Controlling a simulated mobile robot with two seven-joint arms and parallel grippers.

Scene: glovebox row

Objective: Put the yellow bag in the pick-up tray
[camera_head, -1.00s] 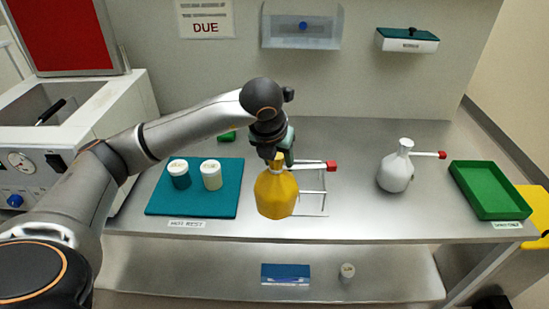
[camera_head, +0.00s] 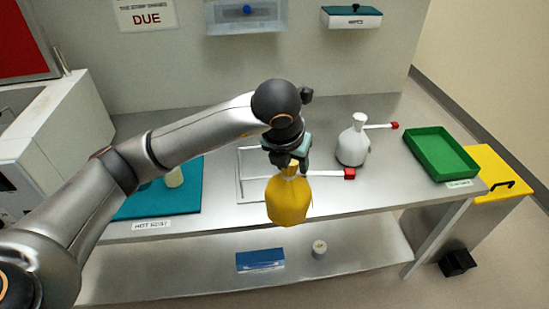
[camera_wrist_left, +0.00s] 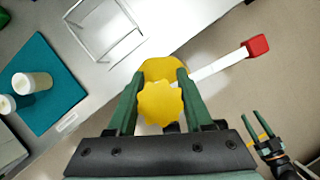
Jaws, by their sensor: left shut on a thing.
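The yellow bag (camera_head: 287,203) is a bottle-shaped yellow thing with a white tube ending in a red cap. It hangs upright from my left gripper (camera_head: 288,160), which is shut on its neck, near the bench's front edge. In the left wrist view the bag's scalloped yellow top (camera_wrist_left: 160,104) sits between the fingers. The green tray (camera_head: 440,152), seemingly the pick-up tray, is empty at the right end of the bench, apart from the bag; its label is too small to read. My right gripper (camera_wrist_left: 257,130) shows in the left wrist view with its fingers apart.
A white flask-shaped bag (camera_head: 352,148) with a red-capped tube stands between the yellow bag and the tray. A wire stand (camera_head: 240,178) is behind left, and a teal mat (camera_head: 190,192) with white-lidded jars further left. A yellow-topped bin (camera_head: 497,178) stands right of the bench.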

